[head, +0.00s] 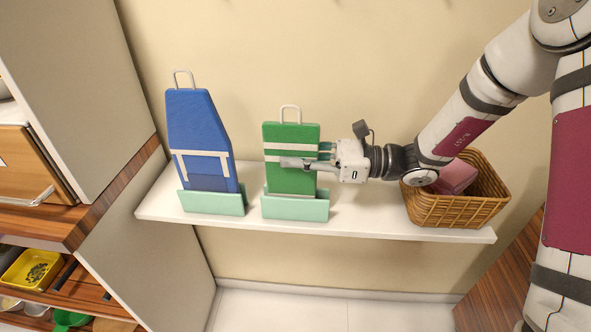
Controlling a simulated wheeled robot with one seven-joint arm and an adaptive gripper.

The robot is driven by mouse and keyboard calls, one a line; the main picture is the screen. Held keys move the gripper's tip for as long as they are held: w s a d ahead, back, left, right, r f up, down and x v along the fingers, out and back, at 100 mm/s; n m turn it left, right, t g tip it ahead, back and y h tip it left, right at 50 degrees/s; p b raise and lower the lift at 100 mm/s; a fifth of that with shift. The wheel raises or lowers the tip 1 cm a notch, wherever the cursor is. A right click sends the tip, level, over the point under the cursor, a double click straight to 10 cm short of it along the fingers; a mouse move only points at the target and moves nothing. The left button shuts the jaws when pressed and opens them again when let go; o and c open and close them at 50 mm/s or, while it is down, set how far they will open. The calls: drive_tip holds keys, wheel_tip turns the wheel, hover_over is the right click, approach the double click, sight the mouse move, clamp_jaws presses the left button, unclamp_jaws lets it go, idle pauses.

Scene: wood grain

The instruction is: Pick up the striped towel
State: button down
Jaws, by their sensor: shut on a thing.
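A green towel with pale stripes (291,182) stands upright on the white shelf, its lower end in a mint-green holder (295,208). A thin light loop (290,114) rises from its top. My gripper (300,158) reaches in from the right and is shut on the green striped towel at about mid height. One finger lies across its front; the other finger is partly hidden at its right edge. A blue piece with white bands (201,125) stands to the left in its own mint-green holder (211,202).
The white shelf (370,222) runs along the beige wall. A wicker basket (458,210) with a pink item (456,177) stands at its right end, under my arm. A wooden cabinet (22,165) with open lower shelves is at the left. The shelf between towel and basket is clear.

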drive_tip(key=shift+r, duration=0.1)
wheel_tip(320, 180, up, 10)
drive_tip(key=shift+f+p, duration=0.1)
drive_tip(key=shift+p, duration=0.85)
